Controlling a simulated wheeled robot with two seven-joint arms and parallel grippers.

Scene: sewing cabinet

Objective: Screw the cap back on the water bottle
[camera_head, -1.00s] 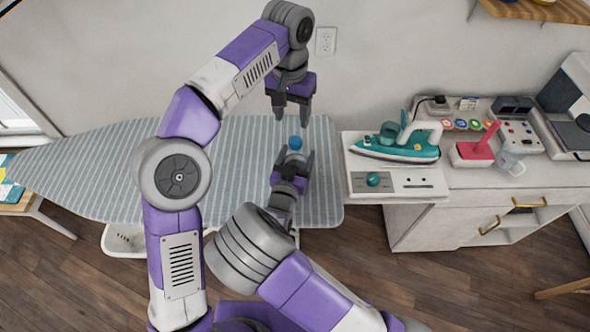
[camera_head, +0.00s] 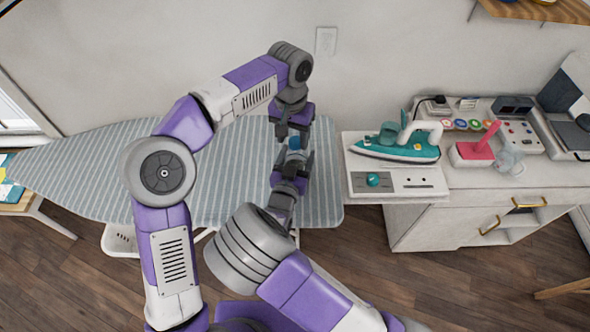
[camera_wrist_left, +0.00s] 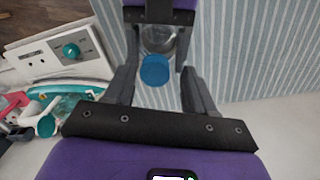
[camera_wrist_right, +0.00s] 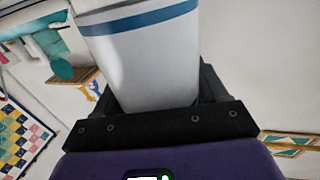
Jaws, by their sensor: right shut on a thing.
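The water bottle's blue cap (camera_head: 294,141) shows between my two grippers, over the ironing board. In the left wrist view the cap (camera_wrist_left: 154,70) sits at the top end of the clear bottle (camera_wrist_left: 159,38); I cannot tell how tightly it is seated. My left gripper (camera_head: 293,137) is open, pointing down, its fingers on either side of the cap and apart from it. My right gripper (camera_head: 293,158) is shut on the bottle. The right wrist view shows the bottle's white body with a blue band (camera_wrist_right: 145,60) between the fingers. The bottle's lower part is hidden.
The striped ironing board (camera_head: 90,170) lies below, mostly clear to the left. To the right, a teal iron (camera_head: 400,148) stands on a white panel with a teal knob (camera_head: 373,179). A red-handled device (camera_head: 477,150) and other items crowd the cabinet top.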

